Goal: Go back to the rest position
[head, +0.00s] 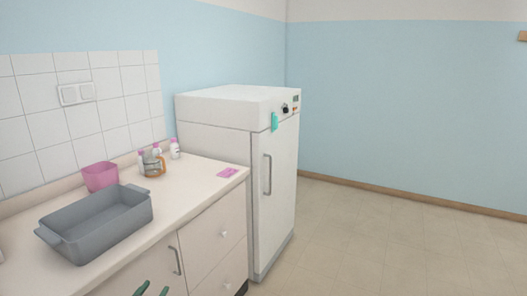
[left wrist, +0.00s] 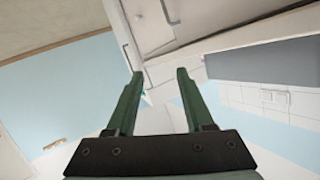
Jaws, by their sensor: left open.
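My left gripper (head: 150,290) shows only as two green fingertips at the bottom edge of the head view, in front of the counter's drawers. In the left wrist view the two green fingers of my left gripper (left wrist: 158,75) stand apart with nothing between them. The gripper is open and empty. The rest of my left arm is out of the head view. My right gripper is in neither view.
A white counter (head: 190,184) holds a grey tub (head: 100,228), a pink container (head: 100,176), a glass vessel with an orange band (head: 153,163), small bottles (head: 175,149) and a pink flat piece (head: 228,172). A white fridge-like cabinet (head: 275,190) adjoins it. The floor at right is clear.

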